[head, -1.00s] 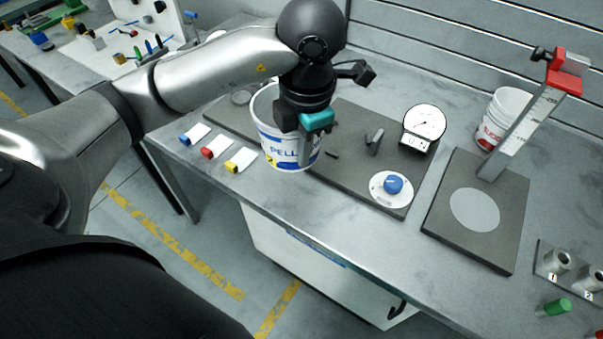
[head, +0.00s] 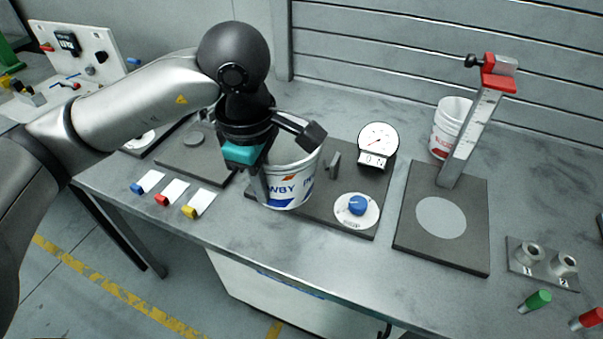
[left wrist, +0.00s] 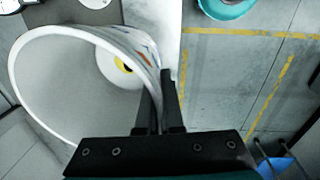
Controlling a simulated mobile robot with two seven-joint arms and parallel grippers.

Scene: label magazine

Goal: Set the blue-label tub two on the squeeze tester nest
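My left gripper (head: 258,185) is shut on the wall of the white tub (head: 292,188), near its left side in the head view. The tub has blue lettering, a blue patch and an orange mark. It stands upright at the left part of the squeeze tester (head: 318,208), a dark board with a dial gauge (head: 377,139) and a blue knob (head: 357,204). The tub hides that part of the board, so I cannot tell whether it touches. In the left wrist view the fingers (left wrist: 160,110) straddle the tub wall (left wrist: 45,45). My right gripper is out of view.
A small grey post (head: 333,166) stands right of the tub. Further right are a dark plate (head: 412,242) with a scale post (head: 472,135) and a white tub with red lettering (head: 440,140). Blue, red and yellow-ended labels (head: 172,192) lie front left.

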